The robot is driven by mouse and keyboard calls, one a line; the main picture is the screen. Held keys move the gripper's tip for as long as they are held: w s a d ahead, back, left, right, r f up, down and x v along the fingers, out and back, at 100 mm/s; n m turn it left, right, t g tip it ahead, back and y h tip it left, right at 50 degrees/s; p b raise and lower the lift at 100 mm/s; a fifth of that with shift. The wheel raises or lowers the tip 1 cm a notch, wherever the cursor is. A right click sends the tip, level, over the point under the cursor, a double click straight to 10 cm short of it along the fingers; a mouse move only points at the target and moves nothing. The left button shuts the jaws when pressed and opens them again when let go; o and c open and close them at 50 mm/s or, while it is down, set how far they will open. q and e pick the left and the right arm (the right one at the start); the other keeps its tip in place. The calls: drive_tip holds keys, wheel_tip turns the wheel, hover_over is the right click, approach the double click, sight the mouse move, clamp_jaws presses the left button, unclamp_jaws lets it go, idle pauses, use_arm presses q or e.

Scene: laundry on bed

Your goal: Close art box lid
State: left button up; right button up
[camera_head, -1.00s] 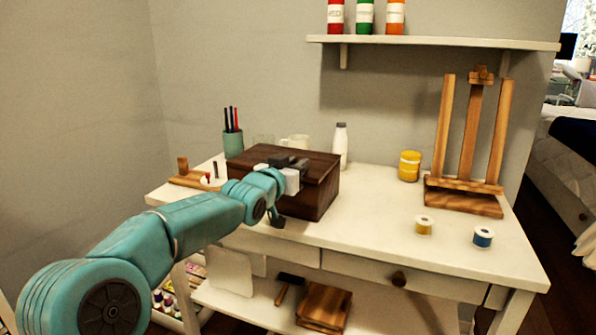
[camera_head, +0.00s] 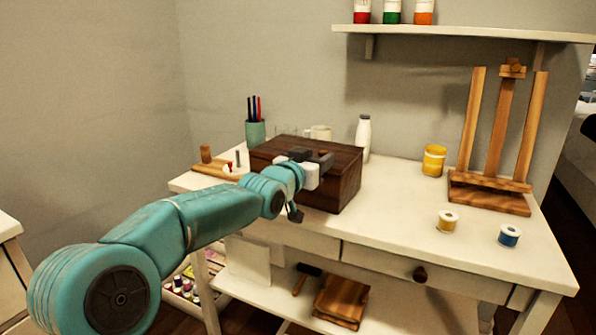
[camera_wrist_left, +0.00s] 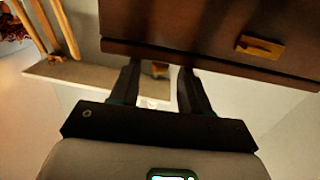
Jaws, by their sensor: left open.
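The dark brown wooden art box (camera_head: 343,186) stands on the white desk. Its lid (camera_head: 288,142) looks down flat on top, though my arm hides part of the front edge. My left gripper (camera_head: 325,160) is open, at the box's near side around lid height in the head view. Whether it touches the lid, I cannot tell. In the left wrist view, the open fingers (camera_wrist_left: 158,88) have nothing between them. The box (camera_wrist_left: 190,30) with a brass-coloured latch (camera_wrist_left: 259,47) is just beyond them. My right gripper is not in view.
Behind the box are a pen cup (camera_head: 255,133), a mug (camera_head: 320,132) and a white bottle (camera_head: 363,137).

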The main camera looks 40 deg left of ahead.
use_arm(q)
drive_tip(key=s+d+p, duration=0.1)
drive_tip(key=s+d, duration=0.1)
drive_tip(key=s, duration=1.2)
drive_tip(key=shift+s+r, duration=0.2)
drive_tip(key=shift+s, duration=0.15)
drive_tip(key=shift+d, duration=0.1)
